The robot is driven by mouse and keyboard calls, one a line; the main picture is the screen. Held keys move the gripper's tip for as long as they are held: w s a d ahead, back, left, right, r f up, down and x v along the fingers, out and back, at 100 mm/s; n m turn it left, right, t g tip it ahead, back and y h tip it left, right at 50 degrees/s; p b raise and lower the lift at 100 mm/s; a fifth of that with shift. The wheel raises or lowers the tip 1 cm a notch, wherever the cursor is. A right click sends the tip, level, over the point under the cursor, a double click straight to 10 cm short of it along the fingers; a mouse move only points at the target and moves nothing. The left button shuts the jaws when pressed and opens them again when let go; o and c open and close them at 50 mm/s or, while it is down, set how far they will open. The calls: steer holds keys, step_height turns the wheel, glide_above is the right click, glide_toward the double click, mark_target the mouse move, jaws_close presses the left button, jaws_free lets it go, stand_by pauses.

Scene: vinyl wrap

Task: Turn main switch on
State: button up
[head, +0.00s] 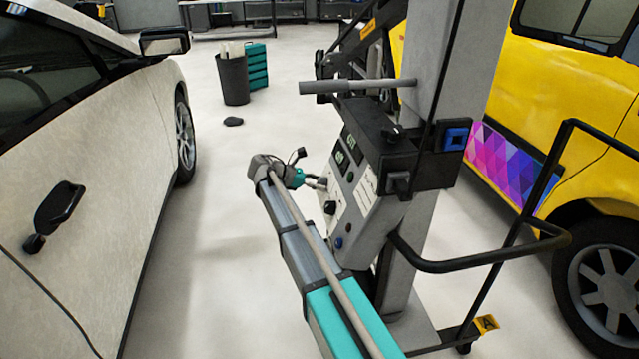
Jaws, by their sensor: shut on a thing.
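A grey control box (355,185) is fixed to a tall grey column. Its sloped face carries two dark displays, a pale label, dark knobs and a blue button. My gripper (318,183) reaches the left edge of this face from the left, with its fingers closed at the panel. It appears shut on the main switch, a small part of the panel that the fingers mostly hide. The switch's position cannot be told at this size.
A white car (90,170) stands at left and a yellow vehicle (570,100) at right. A black handrail (480,264) curves out from the column. A dark bin (233,80) and teal drawers (257,66) stand behind. The floor between car and column is mostly clear.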

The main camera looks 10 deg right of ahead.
steer(key=shift+m, duration=0.4)
steer(key=m, duration=0.3)
steer(key=shift+m, duration=0.3)
steer(key=m, duration=0.4)
steer(key=shift+m, duration=0.3)
steer(key=m, duration=0.8)
steer(key=shift+f+m, duration=0.1)
steer(key=shift+m, duration=0.2)
steer(key=o, duration=1.2)
steer(key=shift+s, duration=0.15)
